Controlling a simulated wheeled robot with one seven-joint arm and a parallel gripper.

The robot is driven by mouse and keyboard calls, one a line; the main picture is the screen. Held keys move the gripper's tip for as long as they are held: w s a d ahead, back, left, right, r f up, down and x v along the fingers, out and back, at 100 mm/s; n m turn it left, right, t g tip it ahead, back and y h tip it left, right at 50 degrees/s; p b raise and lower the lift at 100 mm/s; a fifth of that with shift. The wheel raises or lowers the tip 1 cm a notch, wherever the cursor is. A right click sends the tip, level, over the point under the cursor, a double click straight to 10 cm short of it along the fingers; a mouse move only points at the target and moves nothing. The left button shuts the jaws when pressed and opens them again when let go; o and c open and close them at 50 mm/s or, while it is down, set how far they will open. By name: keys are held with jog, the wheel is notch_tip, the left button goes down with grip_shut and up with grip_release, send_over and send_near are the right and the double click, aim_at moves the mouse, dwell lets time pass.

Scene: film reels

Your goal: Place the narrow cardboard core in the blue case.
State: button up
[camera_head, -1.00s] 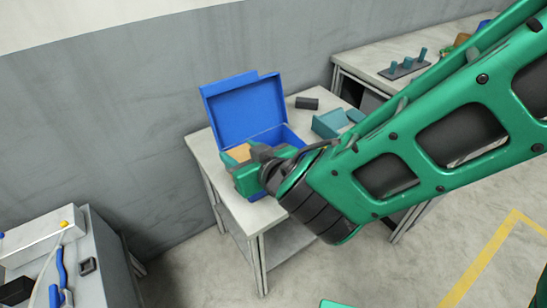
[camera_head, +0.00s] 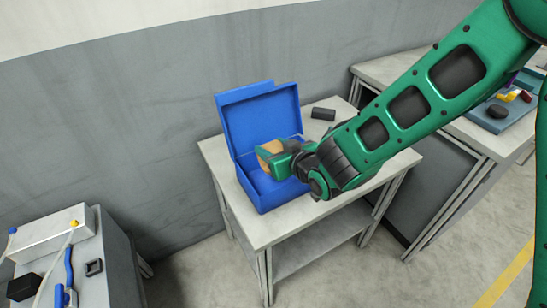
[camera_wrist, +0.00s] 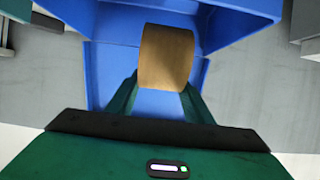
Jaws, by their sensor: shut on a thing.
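The blue case (camera_head: 264,198) stands open on a small light table, its lid raised at the back. The cardboard core (camera_head: 268,150), a tan-brown cylinder, is in my gripper (camera_head: 280,157) over the case. In the wrist view the core (camera_wrist: 166,57) sits between the two green fingertips (camera_wrist: 160,88), with the blue case (camera_wrist: 104,60) behind and around it. My gripper is shut on the core. In the head view the gripper and wrist hide part of the case's inside. I cannot tell whether the core touches the case.
A dark cylinder (camera_head: 323,114) lies on the table (camera_head: 222,158) behind and right of the case. A bench with a tray (camera_head: 497,122) of small parts is at the right. A grey cabinet (camera_head: 112,262) with tools stands at the lower left.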

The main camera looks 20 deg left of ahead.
jog(key=shift+f, duration=2)
jog(key=shift+f, duration=0.6)
jog(key=o, duration=1)
jog(key=shift+r, duration=0.1)
